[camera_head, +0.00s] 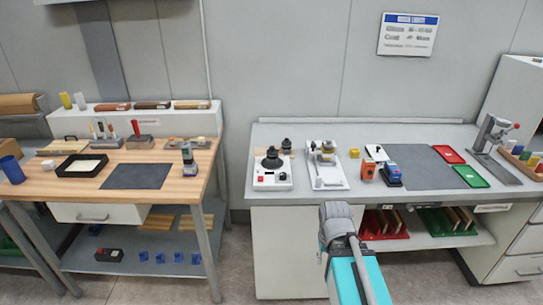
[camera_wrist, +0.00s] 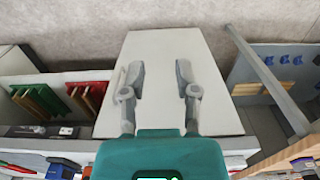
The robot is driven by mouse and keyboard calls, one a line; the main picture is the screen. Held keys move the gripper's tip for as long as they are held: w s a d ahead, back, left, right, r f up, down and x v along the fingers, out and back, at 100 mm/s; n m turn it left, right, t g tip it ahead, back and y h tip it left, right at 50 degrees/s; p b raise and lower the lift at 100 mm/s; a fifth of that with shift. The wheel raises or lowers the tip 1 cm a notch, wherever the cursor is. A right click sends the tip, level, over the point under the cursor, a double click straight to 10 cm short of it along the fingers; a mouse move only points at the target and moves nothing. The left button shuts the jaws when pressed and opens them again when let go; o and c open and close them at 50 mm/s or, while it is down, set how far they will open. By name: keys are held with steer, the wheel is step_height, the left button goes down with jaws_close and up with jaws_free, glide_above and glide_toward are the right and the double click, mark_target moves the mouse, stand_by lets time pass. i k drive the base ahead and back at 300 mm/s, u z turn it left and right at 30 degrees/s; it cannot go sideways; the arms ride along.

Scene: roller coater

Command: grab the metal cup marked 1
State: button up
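I cannot make out a metal cup with a readable 1 in either view. Small greyish, metallic-looking parts stand on the white plate (camera_head: 329,181) on the right bench in the head view, too small to identify. My gripper (camera_wrist: 159,68) shows in the wrist view with its two grey fingers wide apart and nothing between them. Behind the fingers is the plain white cabinet panel (camera_wrist: 212,68) under the right bench. In the head view my arm reaches toward the bench front, and the fingers cannot be made out there.
The right bench (camera_head: 432,191) also holds a white device with a black knob (camera_head: 272,159), a dark mat (camera_head: 416,166), red (camera_head: 447,156) and green (camera_head: 470,177) trays, and a press stand (camera_head: 489,134). A wooden bench (camera_head: 215,146) stands left, across a floor gap.

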mark_target(270, 160)
steer(key=k, duration=1.35)
steer(key=z, duration=0.45)
steer(key=i, duration=1.75)
steer(key=u, duration=0.5)
